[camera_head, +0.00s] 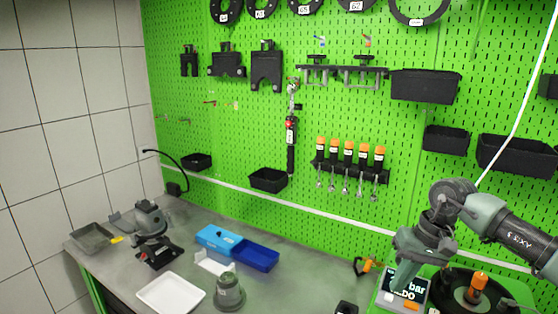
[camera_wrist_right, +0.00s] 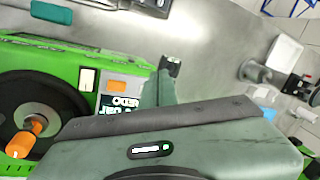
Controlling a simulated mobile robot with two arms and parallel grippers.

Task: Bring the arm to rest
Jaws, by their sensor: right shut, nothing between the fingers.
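My right arm comes in from the right edge in the head view. My right gripper (camera_head: 408,266) points down in front of the green testbench unit (camera_head: 381,298), near its display panel (camera_head: 410,287). It is shut with nothing between the fingers. In the right wrist view the closed fingers of the gripper (camera_wrist_right: 169,68) stand beside the green unit (camera_wrist_right: 120,62), over the grey bench. Whether the fingers touch anything is hard to tell, but they look clear of the unit. My left gripper is not in view.
The unit carries a black round plate with an orange-topped post (camera_head: 478,283). On the bench (camera_head: 290,285) stand a grey-green pump part (camera_head: 228,292), a white tray (camera_head: 170,294) and a blue bin (camera_head: 256,256). A green pegboard (camera_head: 350,120) with tools and black bins rises behind.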

